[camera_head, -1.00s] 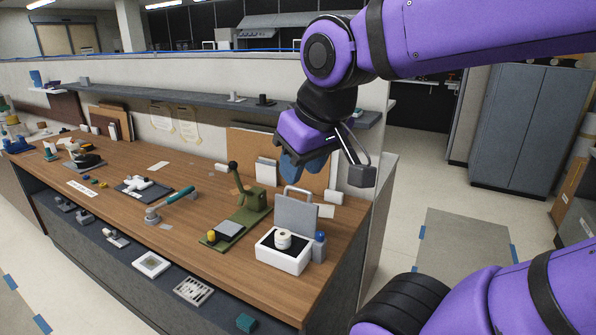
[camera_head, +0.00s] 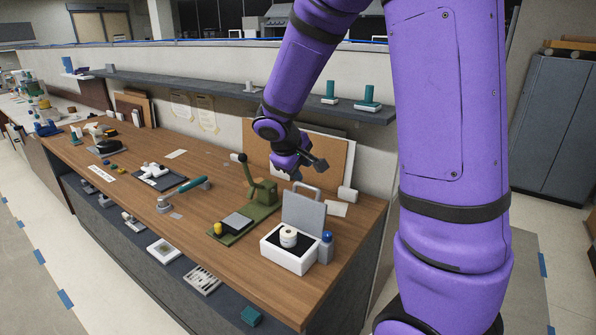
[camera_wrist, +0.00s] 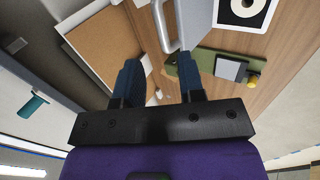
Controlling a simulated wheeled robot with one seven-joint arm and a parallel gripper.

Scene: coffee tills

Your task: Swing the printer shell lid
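The printer shell is a white box (camera_head: 287,256) near the right front of the counter, with a dark inside and a white roll (camera_head: 288,238) in it. Its grey lid (camera_head: 303,213) stands raised at the back, with a light bar handle (camera_head: 308,187) on top. In the wrist view the lid (camera_wrist: 196,22) and its handle (camera_wrist: 163,30) show at the top, just beyond the fingers. My gripper (camera_head: 296,176) is above and behind the lid; in the wrist view my gripper (camera_wrist: 157,68) is open, with nothing seen between its fingers.
A green lever press (camera_head: 250,210) stands left of the printer. A brown board (camera_head: 325,165) leans on the wall behind, and a shelf (camera_head: 215,92) runs above the counter. A teal-handled tool (camera_head: 185,192) lies farther left.

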